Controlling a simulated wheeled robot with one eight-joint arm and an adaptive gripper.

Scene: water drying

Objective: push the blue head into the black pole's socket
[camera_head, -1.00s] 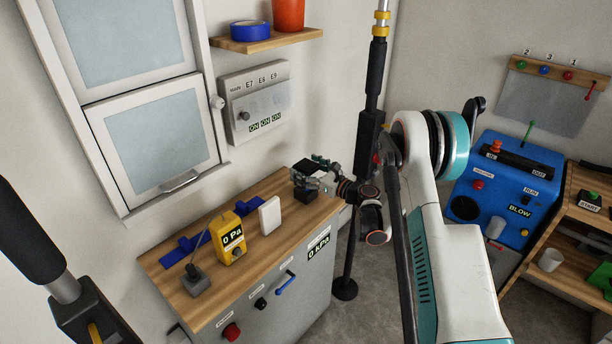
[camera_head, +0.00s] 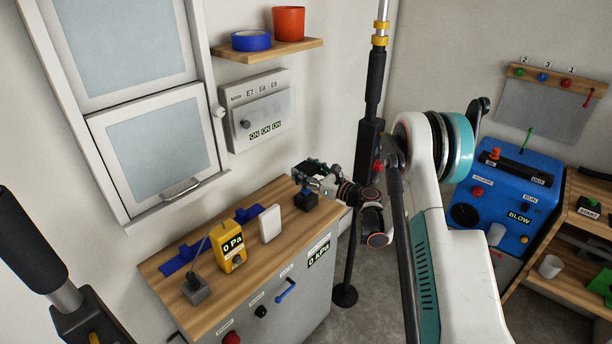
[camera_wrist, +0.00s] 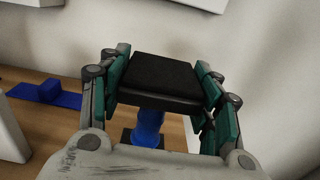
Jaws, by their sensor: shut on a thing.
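My gripper (camera_head: 314,176) is over the counter's right end. In the wrist view its green-padded fingers are shut on a square black pad (camera_wrist: 158,74). A blue neck (camera_wrist: 148,125) runs down from under the pad to a small dark block (camera_head: 306,201) on the counter; the joint between them is mostly hidden. A flat blue piece with a raised block (camera_wrist: 47,92) lies on the counter behind a white block. A pole with black sleeves (camera_head: 374,90) stands on a round black foot. Another black-gripped pole (camera_head: 28,240) is at lower left. I cannot make out a socket opening.
A yellow 0 Pa gauge (camera_head: 230,249) and a white block (camera_head: 270,224) stand on the wooden counter (camera_head: 210,315). A wall panel (camera_head: 255,108) and shelf (camera_head: 290,47) are above. A blue machine (camera_head: 505,190) is at right.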

